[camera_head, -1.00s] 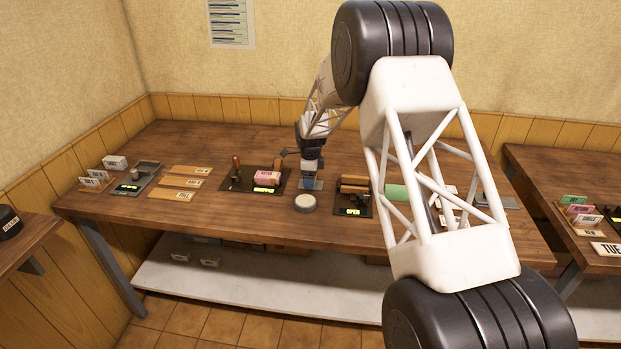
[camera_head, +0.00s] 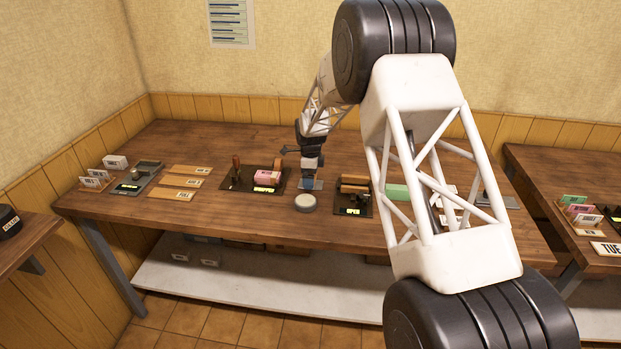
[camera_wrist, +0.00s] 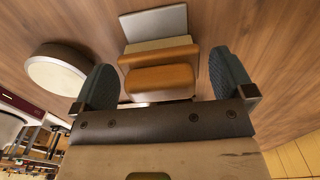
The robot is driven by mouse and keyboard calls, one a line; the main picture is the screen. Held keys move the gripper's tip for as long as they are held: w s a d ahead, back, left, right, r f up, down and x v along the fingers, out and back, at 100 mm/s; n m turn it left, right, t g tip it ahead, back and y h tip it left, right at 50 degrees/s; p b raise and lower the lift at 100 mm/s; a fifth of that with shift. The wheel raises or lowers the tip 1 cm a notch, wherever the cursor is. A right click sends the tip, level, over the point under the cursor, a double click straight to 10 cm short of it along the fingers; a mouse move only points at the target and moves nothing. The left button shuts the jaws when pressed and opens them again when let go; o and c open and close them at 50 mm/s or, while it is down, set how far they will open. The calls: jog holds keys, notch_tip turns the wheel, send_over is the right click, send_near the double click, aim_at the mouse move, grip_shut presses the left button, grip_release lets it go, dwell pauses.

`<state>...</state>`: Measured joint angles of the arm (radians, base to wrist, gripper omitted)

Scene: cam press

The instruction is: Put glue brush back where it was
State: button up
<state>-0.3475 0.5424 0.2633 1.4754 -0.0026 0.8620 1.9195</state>
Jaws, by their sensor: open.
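My gripper (camera_head: 311,178) points down over the middle of the workbench, just behind a round pale-topped pot. In the wrist view the gripper (camera_wrist: 163,78) has its fingers wide apart. Between and beyond them is an orange-brown wooden block with a rounded edge (camera_wrist: 160,78), with a second wooden strip, a cream band and a grey plate (camera_wrist: 155,22) behind it. This looks like the glue brush on its rest, but I cannot tell for sure. The fingers do not visibly touch it. In the head view my gripper mostly hides it, and only the grey-blue plate (camera_head: 317,185) shows.
The round pot (camera_head: 305,203) stands close in front and shows left in the wrist view (camera_wrist: 58,75). A dark tray with a pink block (camera_head: 267,176) lies left, a dark tray with wooden rollers (camera_head: 354,184) right. Wooden strips (camera_head: 185,182) lie farther left.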

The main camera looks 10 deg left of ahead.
notch_tip(320, 180, up, 11)
jog(key=shift+r, duration=0.2)
dwell(0.4)
dwell(0.3)
dwell(0.4)
jog(key=s+d+r+n+t, duration=0.1)
jog(key=s+d+r+n, duration=0.3)
jog(key=s+d+r, duration=0.8)
jog(key=s+d+r+n, duration=0.6)
jog(key=s+d, duration=0.4)
jog(key=s, duration=0.4)
jog(key=s+d+n, duration=0.2)
jog(key=s+d, duration=0.1)
jog(key=s, duration=0.8)
jog(key=s+d+f+n+t, duration=0.1)
jog(key=s+d+n, duration=0.2)
jog(key=s, duration=0.9)
jog(key=s+d+f+n, duration=0.1)
jog(key=s+d, duration=0.4)
jog(key=s, duration=0.6)
jog(key=shift+s+n+t, duration=0.25)
jog(key=shift+n+t, duration=0.05)
jog(key=shift+n, duration=0.6)
